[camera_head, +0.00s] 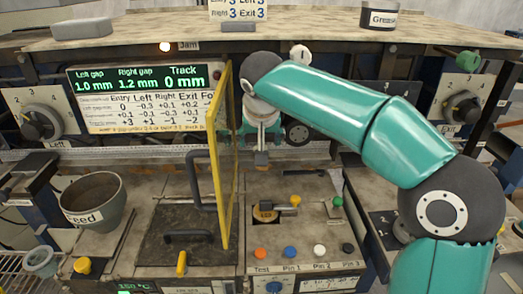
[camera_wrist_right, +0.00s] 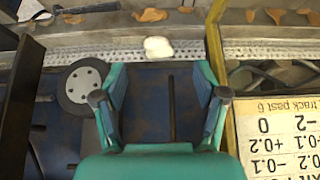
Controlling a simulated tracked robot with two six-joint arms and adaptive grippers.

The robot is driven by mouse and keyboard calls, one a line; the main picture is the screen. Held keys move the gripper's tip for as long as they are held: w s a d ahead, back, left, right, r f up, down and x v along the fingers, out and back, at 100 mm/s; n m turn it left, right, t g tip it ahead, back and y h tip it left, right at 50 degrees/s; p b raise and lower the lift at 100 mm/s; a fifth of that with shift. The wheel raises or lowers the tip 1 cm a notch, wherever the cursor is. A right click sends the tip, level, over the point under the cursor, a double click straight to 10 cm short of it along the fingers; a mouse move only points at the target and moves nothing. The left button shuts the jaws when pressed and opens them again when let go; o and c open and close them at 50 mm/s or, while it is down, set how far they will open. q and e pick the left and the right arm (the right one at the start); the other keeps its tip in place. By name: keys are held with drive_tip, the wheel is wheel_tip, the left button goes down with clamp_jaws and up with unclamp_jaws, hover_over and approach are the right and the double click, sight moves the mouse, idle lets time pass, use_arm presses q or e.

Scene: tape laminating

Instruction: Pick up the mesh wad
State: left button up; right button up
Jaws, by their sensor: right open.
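A small white lump, which looks like the mesh wad (camera_wrist_right: 158,47), lies on or beside the perforated metal strip (camera_wrist_right: 130,53) in the right wrist view. My right gripper (camera_wrist_right: 160,96) is open and empty, its two fingers spread apart. The wad is beyond the fingertips, roughly centred between them and not touched. In the head view my right arm reaches in from the right, and its gripper (camera_head: 262,140) points down at the machine's middle, right of the yellow-framed panel. I cannot make out the wad in the head view. My left gripper does not show.
The upright yellow-framed panel (camera_head: 226,155) stands close to the right gripper. A grey wheel (camera_wrist_right: 84,84) is near one finger in the wrist view. Several brown scraps (camera_wrist_right: 150,15) lie past the strip. A feed bowl (camera_head: 93,200) and coloured buttons (camera_head: 290,251) are in front.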

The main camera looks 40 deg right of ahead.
drive_tip(key=x, duration=0.2)
drive_tip(key=p+x, duration=0.1)
drive_tip(key=x, duration=0.3)
drive_tip(key=shift+d+r+p, duration=0.2)
drive_tip(key=shift+d+p, duration=0.05)
drive_tip(key=shift+p, duration=0.15)
drive_tip(key=shift+w+d+f, duration=0.1)
drive_tip(key=shift+w+f, duration=0.15)
drive_tip(key=shift+f, duration=0.2)
drive_tip(key=c, duration=0.8)
